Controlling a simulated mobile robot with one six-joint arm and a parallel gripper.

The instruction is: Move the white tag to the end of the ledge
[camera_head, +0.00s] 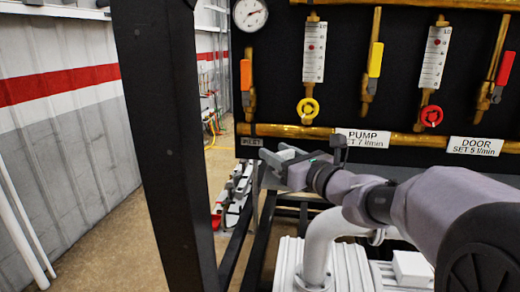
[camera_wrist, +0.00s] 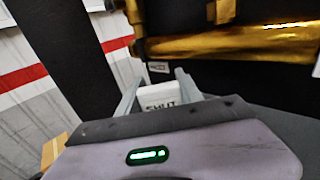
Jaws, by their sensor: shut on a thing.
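The white tag (camera_wrist: 160,97), with dark lettering that seems to read "SHUT", sits between the two fingers of my gripper (camera_wrist: 158,88) in the wrist view. My gripper is shut on it. In the head view my gripper (camera_head: 276,158) is at the left end of the dark panel, just below the brass pipe; I cannot make out the tag there. A dark ledge (camera_wrist: 265,88) runs to the right beyond the fingers in the wrist view.
A brass pipe (camera_head: 285,131) runs above the gripper. "PUMP" (camera_head: 361,138) and "DOOR" (camera_head: 475,146) labels are to the right, under flow meters and coloured valve handles. A black upright post (camera_head: 165,150) stands at left. A white ribbed pump (camera_head: 345,262) is below.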

